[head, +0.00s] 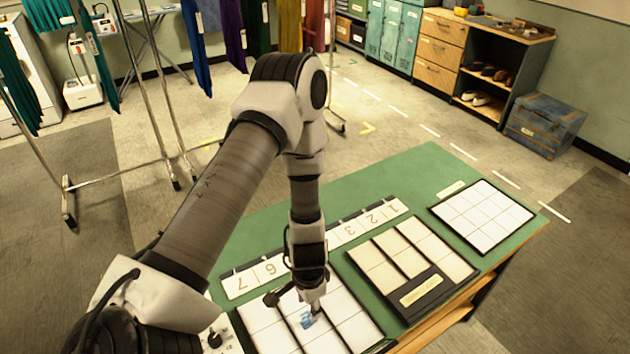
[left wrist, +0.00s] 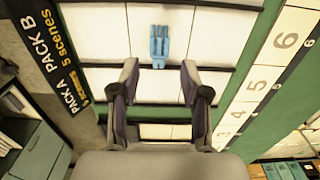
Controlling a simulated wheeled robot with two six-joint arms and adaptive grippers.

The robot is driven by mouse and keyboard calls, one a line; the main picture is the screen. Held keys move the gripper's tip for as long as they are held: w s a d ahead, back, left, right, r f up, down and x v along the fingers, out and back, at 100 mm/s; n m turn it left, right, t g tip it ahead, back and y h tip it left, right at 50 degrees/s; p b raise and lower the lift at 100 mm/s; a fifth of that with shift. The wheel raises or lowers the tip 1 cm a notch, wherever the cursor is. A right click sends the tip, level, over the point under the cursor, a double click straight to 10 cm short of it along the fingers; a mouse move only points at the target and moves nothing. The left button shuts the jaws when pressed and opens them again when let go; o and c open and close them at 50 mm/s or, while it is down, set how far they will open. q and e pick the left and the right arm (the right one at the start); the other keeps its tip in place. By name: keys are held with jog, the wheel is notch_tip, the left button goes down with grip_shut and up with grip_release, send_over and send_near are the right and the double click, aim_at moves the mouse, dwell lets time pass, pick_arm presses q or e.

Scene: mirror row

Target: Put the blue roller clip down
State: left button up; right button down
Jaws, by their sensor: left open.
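The blue roller clip (head: 307,321) lies on the white-tiled board (head: 352,331) at the near left of the green table. In the left wrist view the clip (left wrist: 159,46) lies flat on a white cell, just beyond the fingertips and centred between them. My left gripper (head: 314,303) points down over the board, close to the clip. In the left wrist view its two fingers (left wrist: 160,74) are apart with nothing between them. The gripper partly covers the clip in the head view. My right gripper is not in view.
A numbered strip (head: 365,222) runs behind the board. A dark-framed tray (head: 422,290) and another white grid board (head: 482,217) lie to the right on the green table (head: 400,178). Clothes racks stand behind left. A blue crate (head: 544,125) stands on the floor.

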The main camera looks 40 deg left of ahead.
pick_arm(q)
jog(key=f, duration=0.2)
jog(key=f+b, duration=0.1)
jog(key=f, duration=0.3)
jog(key=shift+w+d+f+b, duration=0.15)
jog(key=shift+w+f+b, duration=0.1)
jog(key=shift+b, duration=0.15)
grip_shut()
jog(key=shift+r, duration=0.1)
